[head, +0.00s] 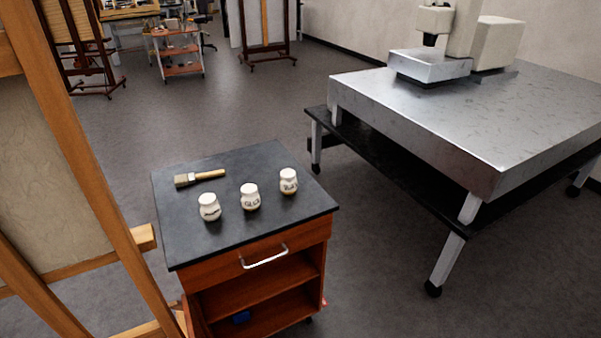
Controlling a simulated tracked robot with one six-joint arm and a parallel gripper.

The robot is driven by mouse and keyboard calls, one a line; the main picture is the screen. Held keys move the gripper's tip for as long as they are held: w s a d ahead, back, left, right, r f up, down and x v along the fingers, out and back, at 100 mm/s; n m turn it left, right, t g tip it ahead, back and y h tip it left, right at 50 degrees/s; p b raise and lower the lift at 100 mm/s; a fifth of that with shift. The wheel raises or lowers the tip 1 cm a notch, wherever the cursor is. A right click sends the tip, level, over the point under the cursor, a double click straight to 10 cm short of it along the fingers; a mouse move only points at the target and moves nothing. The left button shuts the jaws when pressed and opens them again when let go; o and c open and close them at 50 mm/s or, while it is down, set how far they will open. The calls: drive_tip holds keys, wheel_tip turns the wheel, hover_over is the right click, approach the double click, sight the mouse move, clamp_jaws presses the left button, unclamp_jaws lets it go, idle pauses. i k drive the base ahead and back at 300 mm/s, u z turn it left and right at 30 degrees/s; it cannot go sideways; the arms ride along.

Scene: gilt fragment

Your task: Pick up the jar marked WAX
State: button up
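Three small white lidded jars stand upright and apart in a slanting row on the dark top of a wooden cabinet (165,231). They are the left jar (209,208), the middle jar (250,198) and the right jar (288,183). Each has dark lettering on its front, too small to read surely, so I cannot tell which one is marked WAX. The middle and right jars show a brownish tint near the base. My gripper is not in view.
A brush (200,178) lies behind the left jar. A wooden easel (95,170) stands close at the left of the cabinet. A large metal-topped table (480,110) with a microscope-like instrument (462,45) is at the right. Open floor (245,105) lies behind the cabinet.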

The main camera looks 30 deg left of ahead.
sight(288, 182)
drive_tip(key=i, duration=2.1)
drive_tip(key=u, duration=3.45)
